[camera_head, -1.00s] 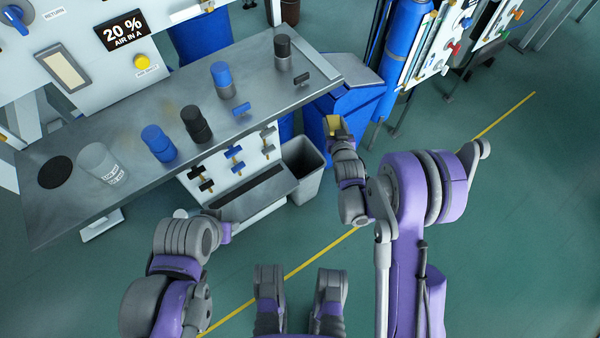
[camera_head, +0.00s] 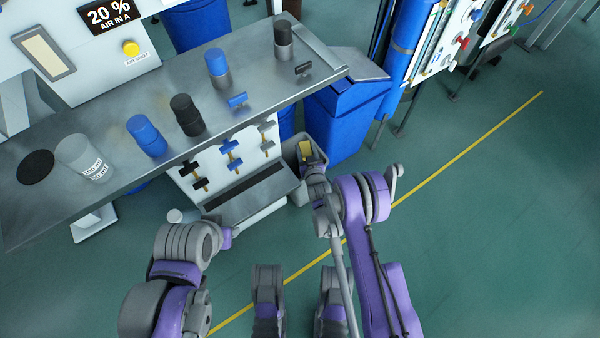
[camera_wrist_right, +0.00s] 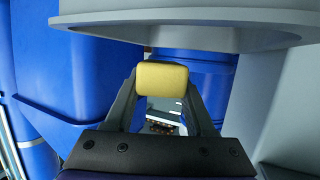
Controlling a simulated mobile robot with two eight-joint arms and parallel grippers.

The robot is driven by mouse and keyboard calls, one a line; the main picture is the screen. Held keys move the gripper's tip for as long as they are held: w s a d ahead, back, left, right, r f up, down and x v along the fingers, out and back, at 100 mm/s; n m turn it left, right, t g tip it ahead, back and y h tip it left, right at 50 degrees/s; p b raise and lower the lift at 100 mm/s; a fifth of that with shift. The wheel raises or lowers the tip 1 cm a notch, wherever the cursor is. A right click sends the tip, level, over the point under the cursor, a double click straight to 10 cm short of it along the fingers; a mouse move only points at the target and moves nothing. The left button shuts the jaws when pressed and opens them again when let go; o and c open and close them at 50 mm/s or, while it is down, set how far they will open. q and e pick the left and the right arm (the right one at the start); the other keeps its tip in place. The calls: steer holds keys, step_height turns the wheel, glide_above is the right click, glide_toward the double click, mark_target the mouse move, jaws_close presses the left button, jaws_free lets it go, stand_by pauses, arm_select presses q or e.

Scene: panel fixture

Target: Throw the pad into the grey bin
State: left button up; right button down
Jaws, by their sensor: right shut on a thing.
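The pad (camera_head: 306,151) is a small yellow block. My right gripper (camera_head: 307,160) is shut on it. In the right wrist view the yellow pad (camera_wrist_right: 162,78) sits between the two dark fingertips. The grey bin (camera_head: 297,193) stands on the floor at the right end of the bench. In the head view the pad and gripper overlap the bin's opening; their height above the rim is hard to tell. My left arm is folded at the lower left, and its fingers do not show.
A blue bin (camera_head: 345,108) stands just right of the grey bin. The metal bench (camera_head: 110,195) bears blue and black cylinders and a clear cup (camera_head: 84,158). Small valve handles (camera_head: 231,155) line the panel below. Green floor is open to the right.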

steer(key=shift+f+b, duration=0.6)
steer(key=shift+f, duration=0.65)
arm_select(q)
steer(key=shift+w+f, duration=0.1)
steer(key=shift+f, duration=0.5)
arm_select(e)
steer(key=shift+c, duration=0.8)
jaws_free()
steer(key=shift+s, duration=0.1)
